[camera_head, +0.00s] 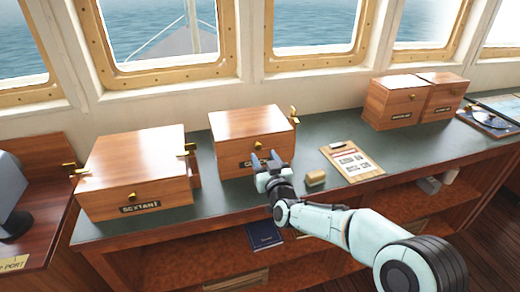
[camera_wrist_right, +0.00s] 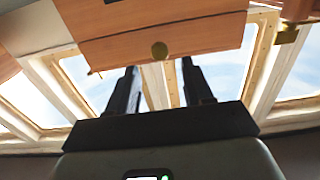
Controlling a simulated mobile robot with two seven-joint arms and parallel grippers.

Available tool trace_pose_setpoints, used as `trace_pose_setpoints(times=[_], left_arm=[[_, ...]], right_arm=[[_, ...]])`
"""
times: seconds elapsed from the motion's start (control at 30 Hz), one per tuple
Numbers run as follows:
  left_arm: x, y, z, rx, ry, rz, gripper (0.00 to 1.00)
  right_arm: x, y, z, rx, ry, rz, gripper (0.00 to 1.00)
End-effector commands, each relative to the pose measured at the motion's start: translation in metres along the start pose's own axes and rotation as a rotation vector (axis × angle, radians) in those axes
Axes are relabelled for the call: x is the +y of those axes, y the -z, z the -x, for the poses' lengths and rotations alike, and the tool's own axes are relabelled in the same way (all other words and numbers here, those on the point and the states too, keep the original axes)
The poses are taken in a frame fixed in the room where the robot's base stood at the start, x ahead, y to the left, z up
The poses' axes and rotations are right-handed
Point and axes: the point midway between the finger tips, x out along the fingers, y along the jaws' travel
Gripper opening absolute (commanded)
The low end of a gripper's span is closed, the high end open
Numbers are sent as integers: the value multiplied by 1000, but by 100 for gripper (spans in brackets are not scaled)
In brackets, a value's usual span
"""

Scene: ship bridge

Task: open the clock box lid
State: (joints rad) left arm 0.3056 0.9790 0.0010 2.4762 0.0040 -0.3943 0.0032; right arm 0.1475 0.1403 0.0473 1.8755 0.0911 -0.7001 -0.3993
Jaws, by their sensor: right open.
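The clock box (camera_head: 250,128) is the wooden box in the middle of the green counter; its front label is partly hidden by my gripper, with only a first letter showing. Its lid looks shut. A small brass knob (camera_head: 257,146) sits on its front, and the knob (camera_wrist_right: 159,50) also shows in the right wrist view, beyond and between the fingertips. My right gripper (camera_head: 269,158) is open and empty at the front of the box, close to the knob; I cannot tell whether it touches. The dark fingers (camera_wrist_right: 160,75) point up at the box front. My left gripper is not in view.
A wooden box labelled SEXTANT (camera_head: 135,170) stands to the left. A clipboard (camera_head: 352,162) and a small tan block (camera_head: 316,178) lie to the right of my gripper. Two smaller wooden boxes (camera_head: 392,103) stand further right. Windows rise behind the counter (camera_head: 220,193).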

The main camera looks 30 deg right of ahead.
Motion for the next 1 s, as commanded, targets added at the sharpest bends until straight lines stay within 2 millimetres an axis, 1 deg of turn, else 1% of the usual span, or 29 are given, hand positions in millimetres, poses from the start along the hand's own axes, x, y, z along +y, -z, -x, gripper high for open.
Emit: trace_pose_setpoints(times=[0.03,0.1,0.2,0.3,0.43,0.67,0.7,0.77,0.8,0.83,0.87,1.0], left_arm=[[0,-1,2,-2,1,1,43],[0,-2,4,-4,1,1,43],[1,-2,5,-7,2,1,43],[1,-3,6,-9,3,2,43],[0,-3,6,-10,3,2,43],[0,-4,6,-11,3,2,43],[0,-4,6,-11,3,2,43],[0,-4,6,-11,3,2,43],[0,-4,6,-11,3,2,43],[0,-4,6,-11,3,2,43],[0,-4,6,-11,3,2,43],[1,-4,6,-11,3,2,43]], right_arm=[[0,0,-11,0,-1,0,51],[0,0,-22,-1,-1,0,51],[0,0,-34,0,-1,-1,51],[0,0,-42,-1,0,-1,51],[0,0,-46,-1,-1,0,51],[0,0,-47,-1,0,0,51],[0,0,-47,-1,0,0,44],[0,0,-47,-1,0,0,25],[0,0,-47,-1,0,0,12],[0,0,-47,-1,0,0,2],[0,0,-46,-1,0,0,0],[0,0,-46,-1,0,0,0]])
